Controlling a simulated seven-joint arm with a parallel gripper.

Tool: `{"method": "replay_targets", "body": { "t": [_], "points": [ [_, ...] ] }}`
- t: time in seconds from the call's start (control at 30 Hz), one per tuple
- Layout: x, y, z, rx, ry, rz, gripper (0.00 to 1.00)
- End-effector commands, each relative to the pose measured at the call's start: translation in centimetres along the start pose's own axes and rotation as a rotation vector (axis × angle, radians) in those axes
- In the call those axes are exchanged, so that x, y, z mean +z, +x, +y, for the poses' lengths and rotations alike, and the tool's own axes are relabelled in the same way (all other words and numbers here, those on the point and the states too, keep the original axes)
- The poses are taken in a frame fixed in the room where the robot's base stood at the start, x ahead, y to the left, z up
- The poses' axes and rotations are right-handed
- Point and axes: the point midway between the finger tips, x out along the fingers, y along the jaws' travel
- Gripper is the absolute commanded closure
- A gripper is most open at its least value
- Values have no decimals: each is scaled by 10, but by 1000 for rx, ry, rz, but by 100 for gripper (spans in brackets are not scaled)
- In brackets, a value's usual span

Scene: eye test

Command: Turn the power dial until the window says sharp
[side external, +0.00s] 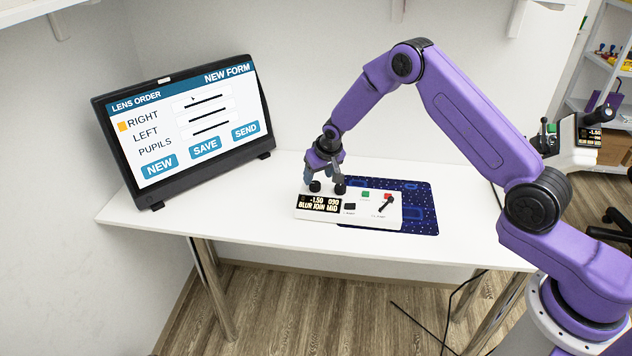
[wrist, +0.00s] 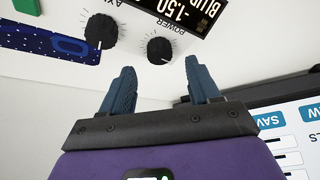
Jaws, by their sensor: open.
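The white control box (side external: 370,219) lies on the table. Its lit window (side external: 319,204) reads "-1.50 090" and "BLUR JOIN MID". The wrist view shows part of this window (wrist: 180,14) upside down. The black power dial (wrist: 160,50), labelled POWER, stands beside the axis dial (wrist: 101,30). In the side view the power dial (side external: 315,187) is the left of two knobs. My gripper (side external: 322,182) is open and empty, pointing down at the power dial. In the wrist view its blue fingertips (wrist: 160,68) straddle the dial's line, with visible gaps; contact is not seen.
The box carries a green button (side external: 365,196), a red button (side external: 388,196), a black button (side external: 349,208) and a black lever (side external: 384,205). A dark blue patterned mat (side external: 420,213) lies partly under it. A monitor (side external: 187,130) stands left. The table (side external: 250,210) is clear in front.

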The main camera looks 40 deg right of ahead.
Motion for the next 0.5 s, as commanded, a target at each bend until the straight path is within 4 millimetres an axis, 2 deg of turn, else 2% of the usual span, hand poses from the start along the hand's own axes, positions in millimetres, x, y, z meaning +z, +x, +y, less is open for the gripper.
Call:
{"method": "replay_targets", "body": {
  "t": [0.2,0.5],
  "points": [
    [1,29,0,1,0,-1,39],
    [0,44,0,0,0,0,39]
  ]
}}
